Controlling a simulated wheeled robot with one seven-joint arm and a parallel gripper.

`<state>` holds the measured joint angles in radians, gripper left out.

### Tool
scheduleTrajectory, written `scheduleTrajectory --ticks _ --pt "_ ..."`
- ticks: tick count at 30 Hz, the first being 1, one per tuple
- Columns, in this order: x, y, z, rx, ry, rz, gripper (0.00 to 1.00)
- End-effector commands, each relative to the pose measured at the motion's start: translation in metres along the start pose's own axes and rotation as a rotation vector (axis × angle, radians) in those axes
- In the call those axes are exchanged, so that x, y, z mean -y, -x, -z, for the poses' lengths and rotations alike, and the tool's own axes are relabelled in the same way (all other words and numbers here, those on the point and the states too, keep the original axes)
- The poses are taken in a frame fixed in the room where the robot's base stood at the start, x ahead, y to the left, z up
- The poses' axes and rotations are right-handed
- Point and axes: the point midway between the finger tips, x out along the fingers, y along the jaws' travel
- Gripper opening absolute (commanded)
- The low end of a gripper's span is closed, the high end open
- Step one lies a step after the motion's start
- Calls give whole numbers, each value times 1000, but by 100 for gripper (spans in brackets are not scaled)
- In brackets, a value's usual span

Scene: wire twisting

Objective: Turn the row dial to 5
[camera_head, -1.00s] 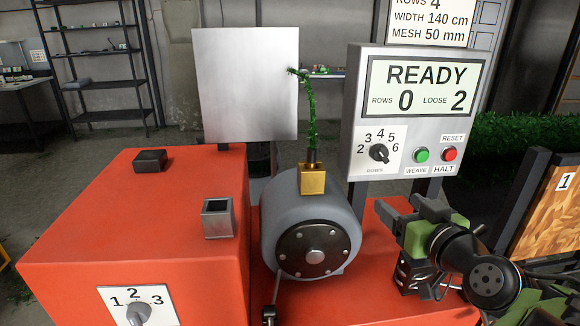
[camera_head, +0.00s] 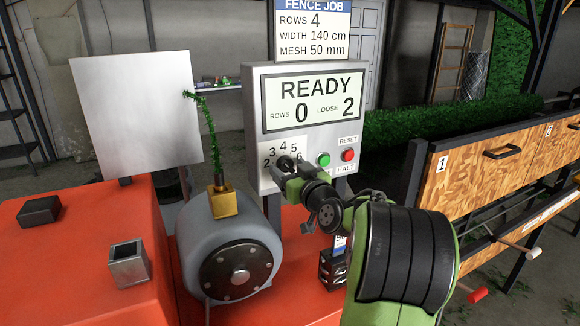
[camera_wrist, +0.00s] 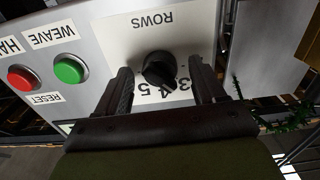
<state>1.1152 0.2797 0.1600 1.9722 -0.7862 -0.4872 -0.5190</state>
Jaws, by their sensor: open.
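The row dial (camera_head: 286,162) is a black knob on a white plate with numbers, low on the grey control panel. In the wrist view the dial (camera_wrist: 159,69) sits between my two fingers, under the upside-down word ROWS. Its pointer seems to face the 4, but the numbers are partly covered, so I cannot be sure. My gripper (camera_wrist: 160,75) is open, with one finger on each side of the dial and gaps on both sides. In the head view my gripper (camera_head: 293,178) is in front of the panel and hides part of the plate.
The green WEAVE button (camera_head: 323,159) and red HALT button (camera_head: 348,155) are close to the right of the dial. The display (camera_head: 316,100) reads READY, rows 0, loose 2. The job sign (camera_head: 313,28) reads rows 4. A grey motor housing (camera_head: 222,235) stands left.

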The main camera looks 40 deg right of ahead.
Motion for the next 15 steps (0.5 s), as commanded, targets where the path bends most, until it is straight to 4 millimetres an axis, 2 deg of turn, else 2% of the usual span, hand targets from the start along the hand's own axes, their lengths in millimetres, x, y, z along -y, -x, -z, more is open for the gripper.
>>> scheduleTrajectory --ticks 8,15 --pt "0 -3 -1 1 0 -2 69" --pt "0 -3 -1 1 0 -1 32"
